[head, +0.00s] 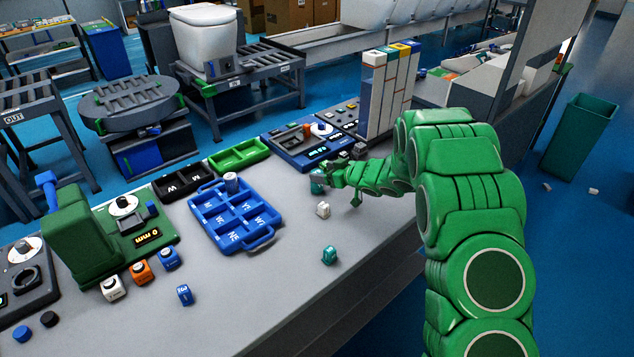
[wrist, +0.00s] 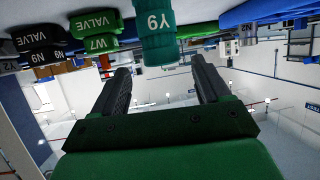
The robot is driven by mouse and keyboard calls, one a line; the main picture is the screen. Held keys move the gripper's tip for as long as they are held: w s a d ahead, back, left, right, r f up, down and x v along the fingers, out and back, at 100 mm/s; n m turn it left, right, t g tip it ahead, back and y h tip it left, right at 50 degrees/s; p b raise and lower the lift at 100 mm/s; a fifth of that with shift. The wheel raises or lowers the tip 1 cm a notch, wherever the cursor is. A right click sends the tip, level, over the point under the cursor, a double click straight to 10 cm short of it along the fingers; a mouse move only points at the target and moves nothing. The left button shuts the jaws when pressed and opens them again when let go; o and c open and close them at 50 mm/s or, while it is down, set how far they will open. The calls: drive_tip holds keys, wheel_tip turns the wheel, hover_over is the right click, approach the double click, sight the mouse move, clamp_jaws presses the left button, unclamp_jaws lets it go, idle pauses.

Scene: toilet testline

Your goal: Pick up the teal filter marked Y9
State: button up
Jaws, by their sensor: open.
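The teal filter marked Y9 (wrist: 156,35) shows upside down at the top centre of the wrist view, its white marking readable. It lies just beyond my open fingertips and between their lines, with a gap visible. In the head view, a teal filter (head: 317,182) stands on the grey bench right in front of my gripper (head: 338,178), partly hidden by it; it appears to be the same one. My gripper (wrist: 160,72) is open, with nothing between its fingers. Another teal filter (head: 329,255) lies nearer the bench's front edge; its marking is unreadable.
A white part (head: 323,209) sits close to my gripper. Green (head: 239,155) and black (head: 181,182) trays are behind. Tall upright blocks (head: 388,90) stand behind my arm. The front bench centre is largely clear.

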sight(318, 172)
drive_tip(key=shift+s+f+x, duration=0.1)
drive_tip(key=shift+x, duration=1.3)
drive_tip(key=shift+s+f+x, duration=0.1)
drive_tip(key=shift+f+x, duration=0.05)
drive_tip(key=shift+x, duration=1.25)
drive_tip(key=c, duration=1.1)
drive_tip(key=shift+r, duration=0.15)
